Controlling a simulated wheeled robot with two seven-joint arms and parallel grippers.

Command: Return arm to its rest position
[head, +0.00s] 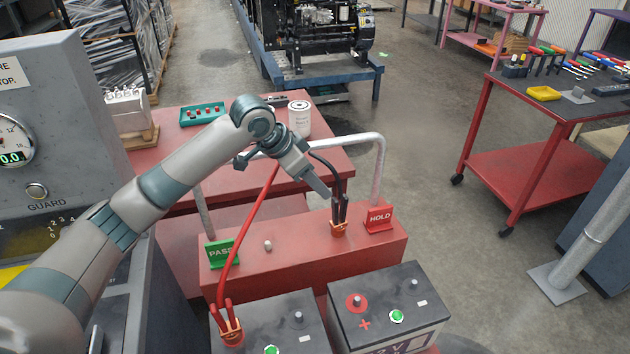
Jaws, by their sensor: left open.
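My left arm reaches in from the left, and its gripper (325,191) is open, just up and left of the black clamp (339,213). The black clamp stands upright on the red box (300,254), near the red HOLD sign (379,218). I cannot tell whether the fingers touch the clamp's handles. A black cable runs from the clamp up behind my gripper. The red clamp (231,325) sits at the left battery (283,323), with its red cable rising to the grey rail. My right gripper does not show.
A grey rail (378,158) arches over the red box, close to my arm. A green PASS sign (222,252) stands at left. A second battery (387,307) is in front. Behind is a red table with a white filter (299,118). A grey gauge panel (70,100) stands left.

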